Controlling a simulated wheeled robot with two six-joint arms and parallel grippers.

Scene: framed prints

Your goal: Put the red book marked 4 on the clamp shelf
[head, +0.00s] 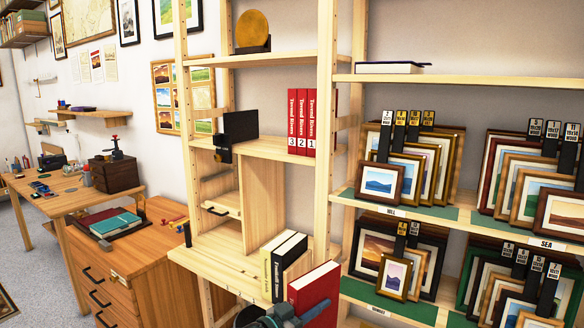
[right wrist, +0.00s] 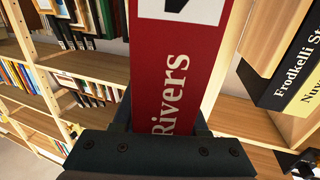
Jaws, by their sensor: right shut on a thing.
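My right gripper (head: 278,319) is shut on a red book (head: 317,292) at the bottom of the head view. In the right wrist view the book (right wrist: 172,75) stands between my fingers (right wrist: 165,122), its spine reading "Rivers"; its white number label is cut off by the frame edge, so the number cannot be read. Three red "Travel Rivers" books (head: 302,122), marked 3, 2 and 1, stand upright on a wooden shelf (head: 264,149) to the upper left of the held book. A black clamp (head: 222,149) grips that shelf's front edge at left. My left gripper is out of view.
A black and a cream book (head: 284,265) stand on the lower ledge (head: 215,256), just left of the held book. Wooden posts (head: 326,120) flank the shelf. There is free room on it between the black plate (head: 240,127) and the red books. Framed prints (head: 380,182) fill the right shelves.

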